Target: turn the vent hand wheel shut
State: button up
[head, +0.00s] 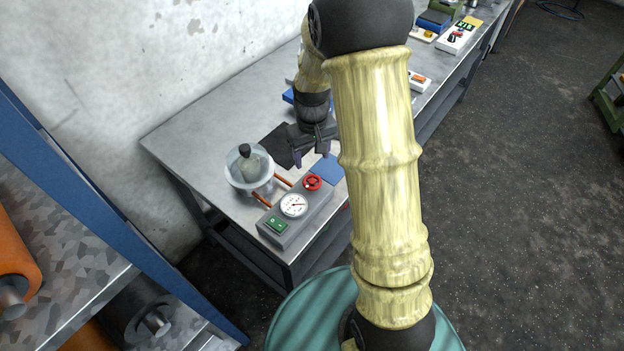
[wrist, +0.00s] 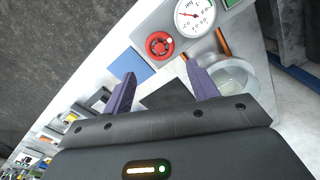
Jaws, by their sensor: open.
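The vent hand wheel is a small red wheel (head: 312,182) on top of a grey box (head: 300,215) on the metal bench. In the wrist view the red wheel (wrist: 159,45) lies beyond my fingertips, near the top middle. My gripper (head: 311,158) is open and empty, above the bench and a little behind the wheel in the head view. In the wrist view its two purple fingers (wrist: 160,75) stand apart, with nothing between them. The wheel is apart from the fingers.
Copper pipes join the box to a clear bowl (head: 235,176) holding a dark-topped flask (head: 246,163). A blue pad (head: 329,169) and a black mat (head: 277,146) lie close by.

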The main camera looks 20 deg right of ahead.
aim_at(312, 180)
notch_tip(312, 180, down, 11)
jog(key=shift+f+p, duration=0.2)
jog(key=shift+p, duration=0.6)
jog(key=c, duration=0.7)
